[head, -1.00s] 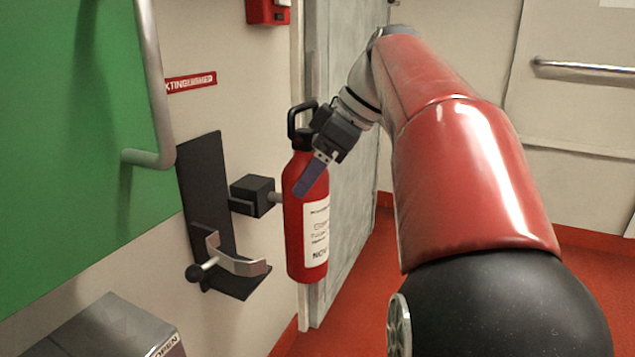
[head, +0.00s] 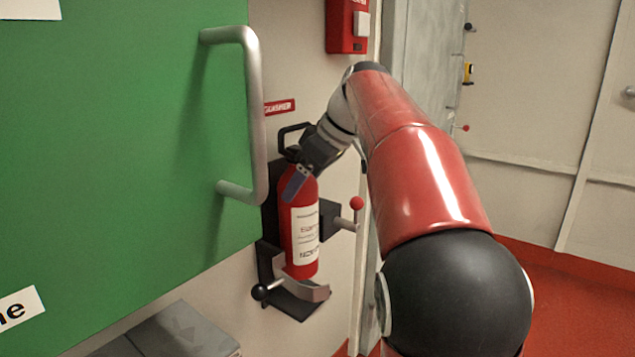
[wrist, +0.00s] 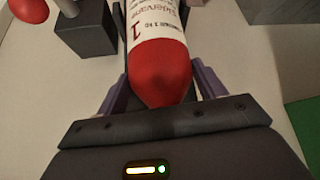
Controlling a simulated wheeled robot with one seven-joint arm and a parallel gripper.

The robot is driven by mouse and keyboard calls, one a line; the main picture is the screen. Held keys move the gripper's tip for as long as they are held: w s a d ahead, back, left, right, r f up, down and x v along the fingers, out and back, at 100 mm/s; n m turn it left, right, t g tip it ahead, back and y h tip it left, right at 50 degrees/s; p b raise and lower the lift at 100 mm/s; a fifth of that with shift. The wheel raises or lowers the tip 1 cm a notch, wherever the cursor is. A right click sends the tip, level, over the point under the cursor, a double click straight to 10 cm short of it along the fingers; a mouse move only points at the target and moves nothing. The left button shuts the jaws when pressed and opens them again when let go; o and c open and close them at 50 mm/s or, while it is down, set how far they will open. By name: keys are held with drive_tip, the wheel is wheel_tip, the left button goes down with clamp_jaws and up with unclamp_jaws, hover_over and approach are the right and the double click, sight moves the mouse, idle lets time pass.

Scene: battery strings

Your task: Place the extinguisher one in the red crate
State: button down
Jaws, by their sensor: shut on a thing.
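A red extinguisher (head: 305,235) with a white label and black carrying handle hangs upright in my gripper (head: 298,180). My gripper is shut on its upper body, just below the handle; one purple-grey finger shows across its front. In the wrist view the extinguisher (wrist: 160,70) lies between both fingers. In the head view it overlaps the black wall bracket (head: 270,225) and its metal clasp (head: 308,292); I cannot tell whether it touches them. No red crate is in view.
A green door (head: 110,150) with a metal bar handle (head: 257,110) fills the left. A black box with a red-knobbed lever (head: 356,204) sits right of the extinguisher. A grey metal box (head: 185,335) is below. Red floor (head: 575,300) lies clear at the right.

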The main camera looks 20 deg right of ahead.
sight(302, 213)
drive_tip(key=shift+w+a, duration=0.15)
drive_tip(key=shift+w, duration=0.05)
drive_tip(key=shift+f+b, duration=0.8)
drive_tip(key=shift+f, duration=1.7)
drive_tip(key=shift+w+a+f, duration=0.1)
drive_tip(key=shift+f, duration=0.65)
drive_tip(key=shift+c, duration=1)
unclamp_jaws()
drive_tip(key=shift+f, duration=0.15)
